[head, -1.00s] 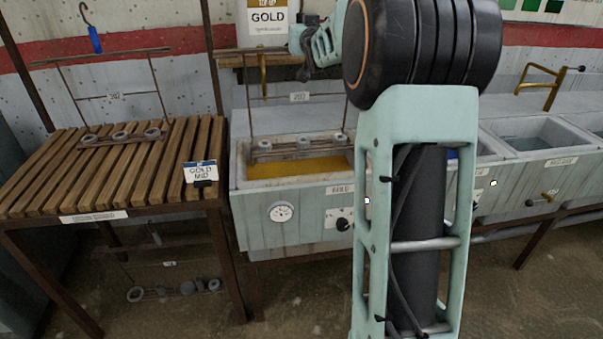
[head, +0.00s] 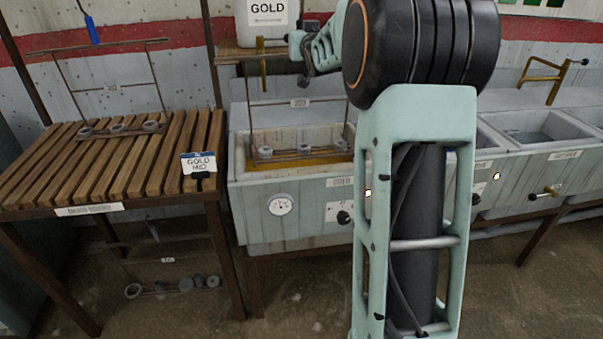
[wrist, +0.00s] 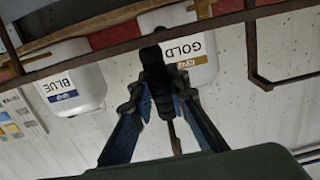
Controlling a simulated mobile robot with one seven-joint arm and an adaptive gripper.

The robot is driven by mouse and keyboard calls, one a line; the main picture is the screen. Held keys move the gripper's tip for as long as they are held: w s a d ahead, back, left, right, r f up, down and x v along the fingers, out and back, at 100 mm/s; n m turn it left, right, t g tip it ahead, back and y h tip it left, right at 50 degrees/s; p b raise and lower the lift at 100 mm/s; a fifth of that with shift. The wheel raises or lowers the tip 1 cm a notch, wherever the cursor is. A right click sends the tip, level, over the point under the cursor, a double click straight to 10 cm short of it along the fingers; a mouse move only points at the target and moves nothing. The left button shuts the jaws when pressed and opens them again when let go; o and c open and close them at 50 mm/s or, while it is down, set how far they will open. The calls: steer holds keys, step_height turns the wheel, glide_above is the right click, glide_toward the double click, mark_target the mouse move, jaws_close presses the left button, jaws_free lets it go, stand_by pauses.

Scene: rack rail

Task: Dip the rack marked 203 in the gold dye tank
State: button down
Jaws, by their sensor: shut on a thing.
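My gripper (head: 308,68) is shut on the top of a wire rack (head: 300,152), which hangs upright over the gold tank (head: 255,222). The rack's lower bar, with several round grey pieces, is inside the tank's walls, close to the yellow dye (head: 318,161). I cannot tell whether it touches the dye. The rack's small white tag (head: 300,103) is too small to read surely. My arm hides the tank's right end.
A similar rack (head: 122,130) stands on the slatted bench (head: 60,185), by a GOLD MID sign (head: 198,165). Another rack (head: 172,289) is low under the bench. A GOLD container (head: 268,20) stands behind the tank. More tanks (head: 545,133) line the right, with a brass tap (head: 545,80).

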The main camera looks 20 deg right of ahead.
step_height(320, 180, down, 13)
steer(key=b, duration=1.1)
steer(key=shift+f, duration=0.15)
stand_by(2.5)
